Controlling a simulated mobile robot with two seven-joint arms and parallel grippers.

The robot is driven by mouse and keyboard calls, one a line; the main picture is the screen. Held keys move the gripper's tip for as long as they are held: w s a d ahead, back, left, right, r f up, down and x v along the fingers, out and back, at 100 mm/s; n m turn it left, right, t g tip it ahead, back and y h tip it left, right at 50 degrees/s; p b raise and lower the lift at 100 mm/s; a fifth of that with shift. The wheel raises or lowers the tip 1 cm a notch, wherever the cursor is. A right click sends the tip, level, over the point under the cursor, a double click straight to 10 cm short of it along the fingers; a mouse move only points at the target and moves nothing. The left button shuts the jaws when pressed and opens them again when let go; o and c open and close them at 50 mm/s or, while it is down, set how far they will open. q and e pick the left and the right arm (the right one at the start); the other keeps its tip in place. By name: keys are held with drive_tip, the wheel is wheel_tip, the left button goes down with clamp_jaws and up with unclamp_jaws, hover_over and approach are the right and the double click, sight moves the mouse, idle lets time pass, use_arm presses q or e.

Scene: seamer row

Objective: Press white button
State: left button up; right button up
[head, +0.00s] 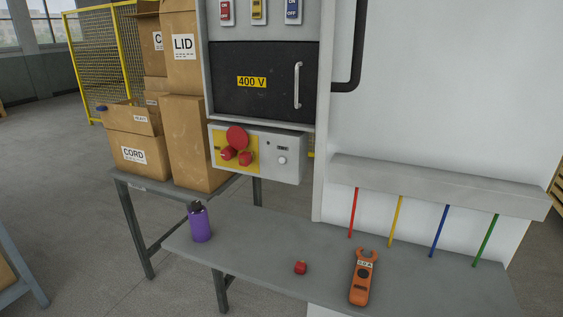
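A small round white button (282,160) sits on the right part of a light grey control box (293,142), under a small dark label. On the left part of the same box is a yellow plate (221,144) with a large red disc (237,137) and two smaller red pieces (246,158) on or in front of it. The box is mounted below a dark panel marked 400 V. Neither of my grippers shows in the head view.
A grey bench (270,248) below the box holds a purple bottle (200,222), a small red object (300,268) and an orange meter (363,277). Coloured rods (396,221) hang at right. Cardboard boxes (195,140) stand left of the control box. Its front looks clear.

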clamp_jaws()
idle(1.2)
